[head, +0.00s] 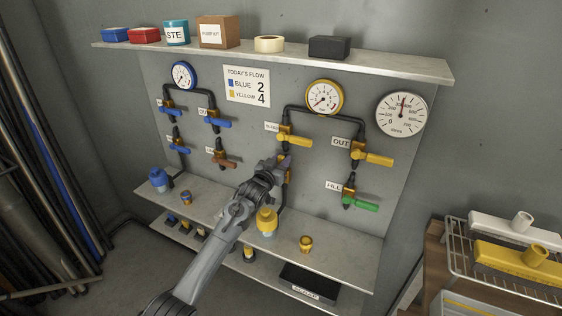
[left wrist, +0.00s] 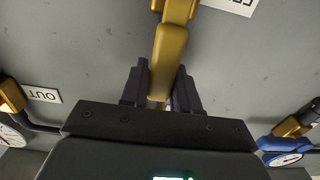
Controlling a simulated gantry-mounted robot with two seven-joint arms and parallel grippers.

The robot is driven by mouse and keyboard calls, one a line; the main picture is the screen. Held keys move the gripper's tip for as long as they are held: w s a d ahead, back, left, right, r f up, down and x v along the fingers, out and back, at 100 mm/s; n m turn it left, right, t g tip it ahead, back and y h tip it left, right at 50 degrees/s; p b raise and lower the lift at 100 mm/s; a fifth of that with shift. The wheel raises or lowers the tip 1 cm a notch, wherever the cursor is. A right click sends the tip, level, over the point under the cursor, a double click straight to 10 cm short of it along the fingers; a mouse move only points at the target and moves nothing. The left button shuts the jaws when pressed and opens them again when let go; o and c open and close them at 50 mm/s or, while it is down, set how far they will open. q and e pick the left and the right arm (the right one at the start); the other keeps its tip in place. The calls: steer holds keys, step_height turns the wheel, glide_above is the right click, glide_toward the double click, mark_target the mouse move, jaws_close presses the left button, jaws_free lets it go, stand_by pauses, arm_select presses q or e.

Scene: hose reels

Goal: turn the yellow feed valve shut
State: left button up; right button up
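The feed valve's yellow handle (left wrist: 168,62) sits between the two dark fingers of my left gripper (left wrist: 160,85) in the left wrist view. The fingers are close together, one along each side, and look shut on it. In the head view my left gripper (head: 284,160) is at the lower left valve of the yellow group and hides most of it. A bit of yellow (head: 288,176) shows just below the fingers. A partly cut-off label (left wrist: 232,4) is upside down beside the handle. My right gripper is not in view.
Close by are another yellow handle (head: 298,142) above, the OUT valve's yellow handle (head: 374,158) and the FILL valve's green handle (head: 362,202). A brown handle (head: 226,162) lies to the left. A yellow-capped bottle (head: 266,220) stands on the ledge (head: 340,248) below.

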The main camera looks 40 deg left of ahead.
arm_select(q)
jaws_close()
